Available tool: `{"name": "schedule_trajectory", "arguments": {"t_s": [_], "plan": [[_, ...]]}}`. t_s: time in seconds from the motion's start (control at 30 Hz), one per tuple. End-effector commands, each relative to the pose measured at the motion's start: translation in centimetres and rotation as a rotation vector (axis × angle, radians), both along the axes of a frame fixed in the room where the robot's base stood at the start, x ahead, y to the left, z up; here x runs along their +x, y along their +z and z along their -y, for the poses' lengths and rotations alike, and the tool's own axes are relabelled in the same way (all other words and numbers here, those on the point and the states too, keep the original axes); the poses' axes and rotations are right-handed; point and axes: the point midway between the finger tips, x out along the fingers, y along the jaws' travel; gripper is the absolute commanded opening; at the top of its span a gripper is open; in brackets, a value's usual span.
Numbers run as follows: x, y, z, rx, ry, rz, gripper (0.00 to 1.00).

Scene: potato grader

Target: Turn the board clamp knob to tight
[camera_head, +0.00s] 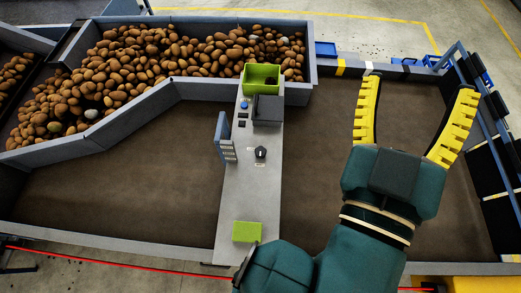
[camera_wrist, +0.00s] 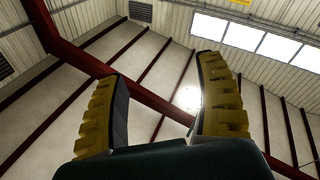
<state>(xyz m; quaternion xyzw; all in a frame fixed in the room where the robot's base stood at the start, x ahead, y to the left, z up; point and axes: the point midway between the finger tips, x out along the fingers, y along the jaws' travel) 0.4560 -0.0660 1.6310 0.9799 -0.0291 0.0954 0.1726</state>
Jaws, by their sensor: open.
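The black clamp knob (camera_head: 261,153) sits on a grey panel board (camera_head: 246,190) that spans the brown belt, with small labels beside it too small to read. I cannot tell its setting. My gripper (camera_head: 420,115) is open and empty, its yellow ribbed fingers spread wide, to the right of the board and apart from the knob. In the wrist view my gripper (camera_wrist: 165,95) points up at the ceiling and wall, with nothing between its fingers.
On the board are a green open bin (camera_head: 262,72), a dark box (camera_head: 268,110), a blue button (camera_head: 244,104), a blue upright plate (camera_head: 223,135) and a green block (camera_head: 247,231). Potatoes (camera_head: 150,70) fill the trough behind. The brown belt (camera_head: 130,185) is bare left of the board.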

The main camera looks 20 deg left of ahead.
Motion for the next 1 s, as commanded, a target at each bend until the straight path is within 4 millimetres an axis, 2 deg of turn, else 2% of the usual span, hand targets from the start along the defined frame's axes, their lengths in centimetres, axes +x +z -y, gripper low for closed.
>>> {"name": "schedule_trajectory", "arguments": {"t_s": [0.03, 0.1, 0.17, 0.3, 0.4, 0.5, 0.6, 0.7, 0.8, 0.93, 1.0], "plan": [[2.0, -3.0, 0.0, -0.090, -0.012, -0.110, 0.71], [4.7, -7.3, -0.1, -0.239, -0.013, -0.271, 0.71], [6.6, -10.7, -0.2, -0.359, 0.005, -0.398, 0.71], [10.2, -19.2, -1.5, -0.639, 0.128, -0.686, 0.71], [11.8, -25.3, -3.3, -0.850, 0.290, -0.883, 0.71], [12.1, -30.6, -5.6, -1.043, 0.502, -1.052, 0.71], [11.5, -34.5, -8.1, -1.203, 0.736, -1.179, 0.71], [10.3, -36.9, -10.9, -1.321, 0.967, -1.269, 0.71], [8.9, -37.9, -13.6, -1.390, 1.149, -1.333, 0.71], [8.3, -37.4, -17.3, -1.431, 1.249, -1.359, 0.71], [8.6, -35.9, -19.9, -1.471, 1.259, -1.312, 0.71]]}}
